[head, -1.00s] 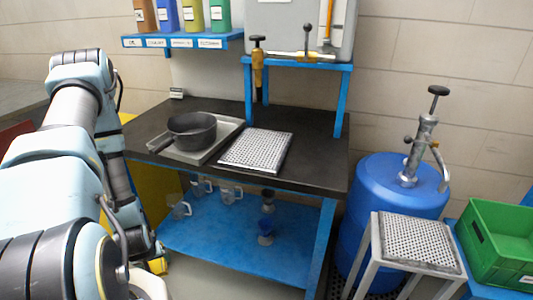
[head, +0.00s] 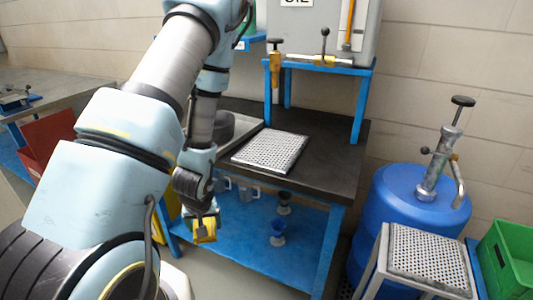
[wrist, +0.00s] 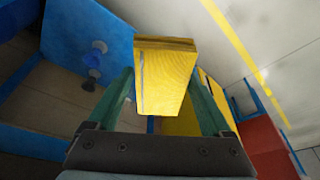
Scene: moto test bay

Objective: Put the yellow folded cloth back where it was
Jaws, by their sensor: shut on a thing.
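The yellow folded cloth (head: 206,232) is held below my gripper (head: 203,212), in front of the bench at about the height of its lower shelf. In the wrist view the cloth (wrist: 166,78) is a thick yellow block between the two green fingers (wrist: 163,112). My gripper is shut on it, and it hangs clear of any surface. My arm hides part of the bench behind it.
The dark bench top (head: 325,160) carries a perforated plate (head: 270,151) and a grey tray (head: 247,128), partly hidden by my arm. The blue lower shelf (head: 295,250) holds small funnels (head: 278,232). A blue drum (head: 400,200) and perforated stand (head: 425,258) are at right.

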